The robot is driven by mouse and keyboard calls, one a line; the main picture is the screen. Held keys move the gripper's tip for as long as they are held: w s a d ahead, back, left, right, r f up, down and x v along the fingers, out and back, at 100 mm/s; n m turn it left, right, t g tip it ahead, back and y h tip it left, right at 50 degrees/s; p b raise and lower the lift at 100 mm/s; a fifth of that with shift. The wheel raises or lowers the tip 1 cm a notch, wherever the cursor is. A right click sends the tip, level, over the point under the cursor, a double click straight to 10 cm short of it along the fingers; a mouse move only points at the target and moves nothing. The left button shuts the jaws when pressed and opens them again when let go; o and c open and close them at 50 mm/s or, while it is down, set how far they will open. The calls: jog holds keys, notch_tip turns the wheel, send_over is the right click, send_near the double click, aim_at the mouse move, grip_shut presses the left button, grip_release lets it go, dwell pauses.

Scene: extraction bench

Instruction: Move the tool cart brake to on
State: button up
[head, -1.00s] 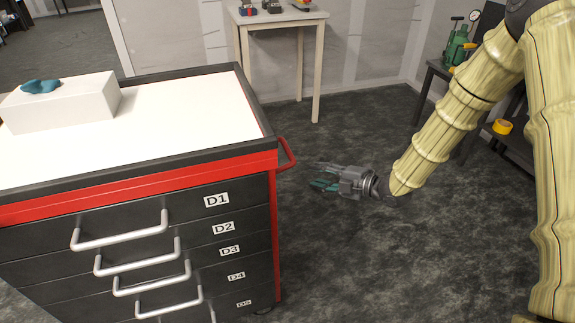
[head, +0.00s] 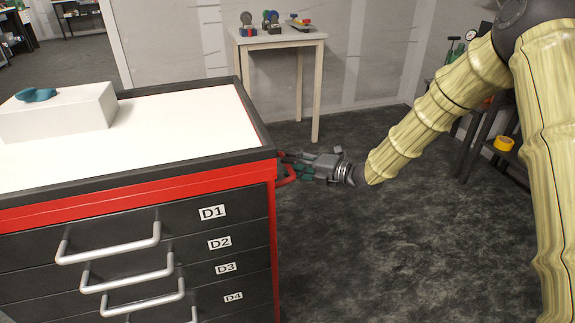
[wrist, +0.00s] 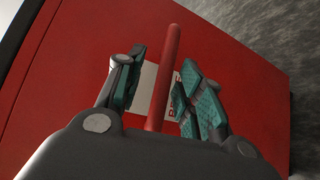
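The tool cart (head: 232,181) is red and dark grey with a white top, on the left in the head view. A red bar (head: 288,176) sticks out from its right side. In the wrist view the red bar (wrist: 167,70) runs between my two teal-padded fingers, in front of the red side panel (wrist: 85,65). A white label (wrist: 146,88) with red letters, partly hidden by the bar and a finger, is on that panel. My gripper (wrist: 160,88) is open, its fingers apart on both sides of the bar. I cannot tell the brake's setting.
Drawers with silver handles (head: 110,245) face me on the cart. A white box (head: 60,112) with a teal object (head: 36,95) stands on its top. A small table (head: 275,40) stands behind. The floor (head: 390,235) right of the cart is clear.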

jog(key=shift+x, duration=1.1)
jog(key=shift+c, duration=0.2)
grip_shut()
